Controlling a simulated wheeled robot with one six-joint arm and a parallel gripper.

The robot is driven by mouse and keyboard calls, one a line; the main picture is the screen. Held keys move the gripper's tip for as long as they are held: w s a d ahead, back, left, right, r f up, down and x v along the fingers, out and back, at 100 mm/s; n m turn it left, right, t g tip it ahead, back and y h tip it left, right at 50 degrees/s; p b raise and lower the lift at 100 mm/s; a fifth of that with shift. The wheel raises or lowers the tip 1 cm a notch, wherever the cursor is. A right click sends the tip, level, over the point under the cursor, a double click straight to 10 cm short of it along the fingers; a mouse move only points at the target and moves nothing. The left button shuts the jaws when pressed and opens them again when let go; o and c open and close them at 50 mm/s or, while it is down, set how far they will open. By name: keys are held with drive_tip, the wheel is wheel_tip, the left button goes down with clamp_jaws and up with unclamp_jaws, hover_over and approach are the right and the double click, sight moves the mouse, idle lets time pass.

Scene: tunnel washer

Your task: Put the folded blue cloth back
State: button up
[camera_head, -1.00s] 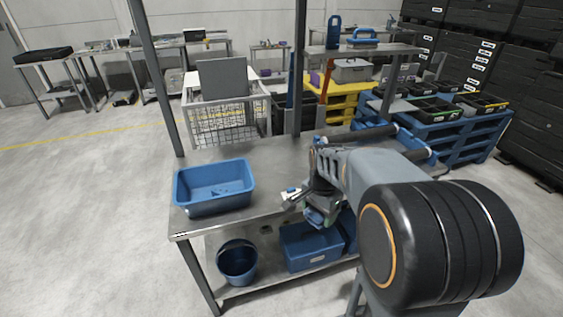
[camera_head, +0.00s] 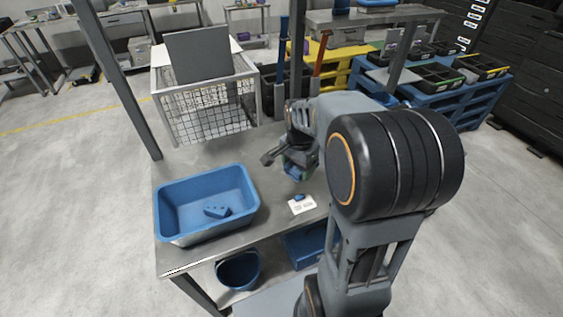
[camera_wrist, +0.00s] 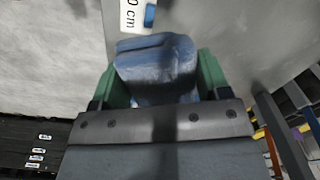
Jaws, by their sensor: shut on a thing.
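My gripper (camera_head: 297,168) is above the metal table, to the right of the blue tub. In the wrist view its green fingers (camera_wrist: 157,75) are shut on the folded blue cloth (camera_wrist: 155,62), one finger on each side. In the head view the cloth is mostly hidden by the gripper and arm.
The blue tub (camera_head: 171,216) stands at the table's left end with a small blue block (camera_head: 216,211) inside. A white card (camera_head: 302,206) with a small blue piece lies near the front edge. A dark post (camera_head: 118,80) rises at the table's back left. A wire cart (camera_head: 208,108) stands behind. The table (camera_head: 255,228) between tub and card is clear.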

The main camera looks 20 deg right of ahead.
drive_tip(key=w+f, duration=0.5)
drive_tip(key=w, duration=0.2)
drive_tip(key=w+d+f, duration=0.1)
drive_tip(key=w+f, duration=0.2)
drive_tip(key=w, duration=0.1)
drive_tip(key=shift+w+f+p, duration=0.25)
drive_tip(key=shift+f+p, duration=0.05)
drive_tip(key=shift+w+f, duration=0.15)
drive_tip(key=shift+f, duration=0.1)
drive_tip(key=shift+w+f, duration=0.1)
drive_tip(key=shift+f, duration=1.45)
drive_tip(key=shift+f, duration=0.2)
drive_tip(key=o, duration=0.9)
drive_tip(key=shift+r, duration=0.1)
